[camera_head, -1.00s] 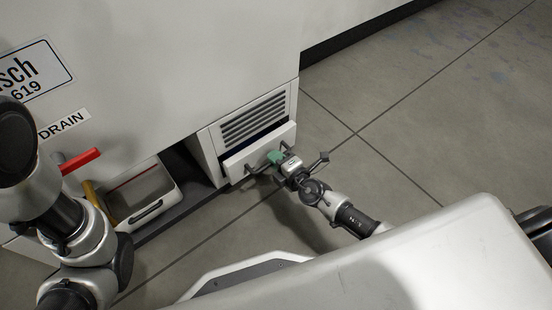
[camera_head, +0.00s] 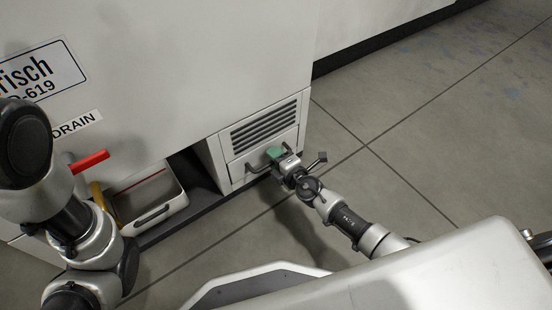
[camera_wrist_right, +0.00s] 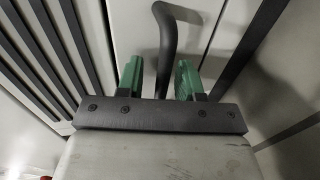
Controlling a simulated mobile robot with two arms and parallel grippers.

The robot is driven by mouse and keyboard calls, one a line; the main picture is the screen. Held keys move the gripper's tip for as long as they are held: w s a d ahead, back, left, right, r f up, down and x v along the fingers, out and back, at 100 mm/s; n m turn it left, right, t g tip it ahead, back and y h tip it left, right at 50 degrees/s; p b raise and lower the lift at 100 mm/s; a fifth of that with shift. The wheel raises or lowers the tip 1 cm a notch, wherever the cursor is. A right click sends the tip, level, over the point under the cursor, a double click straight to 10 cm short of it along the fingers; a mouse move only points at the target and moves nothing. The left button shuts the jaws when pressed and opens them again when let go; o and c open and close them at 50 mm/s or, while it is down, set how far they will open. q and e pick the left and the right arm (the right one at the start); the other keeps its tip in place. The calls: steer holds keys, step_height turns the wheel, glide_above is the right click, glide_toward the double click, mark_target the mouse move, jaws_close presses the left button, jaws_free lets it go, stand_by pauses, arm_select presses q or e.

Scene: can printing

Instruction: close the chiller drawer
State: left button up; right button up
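The chiller drawer (camera_head: 237,171) is the white front panel below a slatted vent. It looks flush, or nearly so, with the unit around it. Its black bar handle (camera_head: 254,168) sticks out from the front. My right gripper (camera_head: 275,156) is at the handle, with green fingertips against or close to the drawer front. In the right wrist view the gripper (camera_wrist_right: 158,78) has its fingers apart on both sides of the handle (camera_wrist_right: 166,45), with gaps visible. My left arm shows at the left of the head view, but its gripper is not seen.
An open white bin (camera_head: 150,205) with a dark handle sits in a recess left of the unit. A red lever (camera_head: 89,161) and a yellow handle (camera_head: 98,196) stick out near it. The grey floor (camera_head: 400,150) to the right is clear.

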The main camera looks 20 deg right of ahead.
steer(key=p+v, duration=0.1)
steer(key=v, duration=1)
steer(key=shift+p, duration=0.3)
